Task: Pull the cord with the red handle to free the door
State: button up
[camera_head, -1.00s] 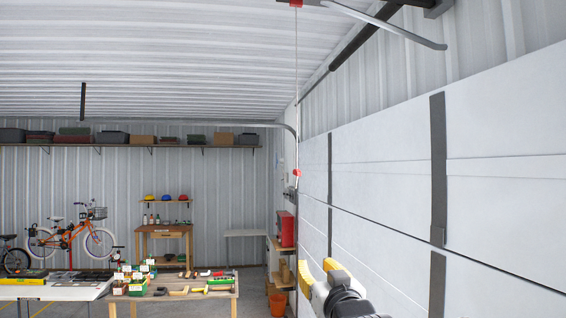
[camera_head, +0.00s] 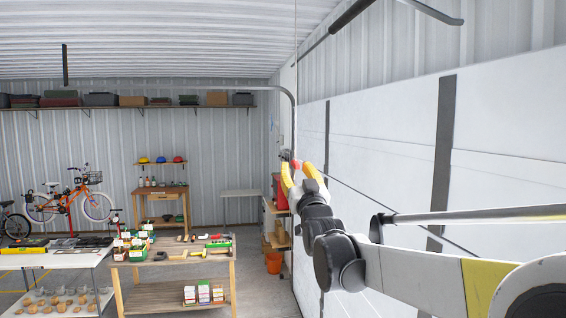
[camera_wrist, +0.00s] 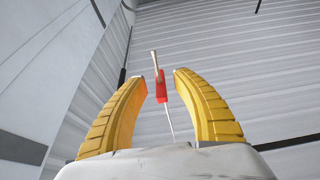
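The cord (camera_head: 296,100) hangs from above, beside the white door panels (camera_head: 385,150). Its red handle (camera_head: 296,164) shows between the yellow fingertips of my gripper (camera_head: 295,167). In the wrist view, the handle (camera_wrist: 161,87) appears in the gap between the fingers of my gripper (camera_wrist: 159,84), with thin pale lengths running from both its ends. The gripper is open, and clear space shows on each side of the handle. I cannot tell for sure whether the handle lies at the same depth as the fingertips.
The door wall runs close along the right. A workbench (camera_head: 180,264) with tools and small boxes stands lower left, beside a white table (camera_head: 85,262). A red cabinet (camera_head: 279,190) and an orange bucket (camera_head: 273,263) stand behind the gripper. The air left of my arm is clear.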

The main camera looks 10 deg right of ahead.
jog(key=shift+w+r, duration=0.25)
jog(key=shift+w, duration=0.35)
grip_shut()
jog(key=shift+s, duration=0.1)
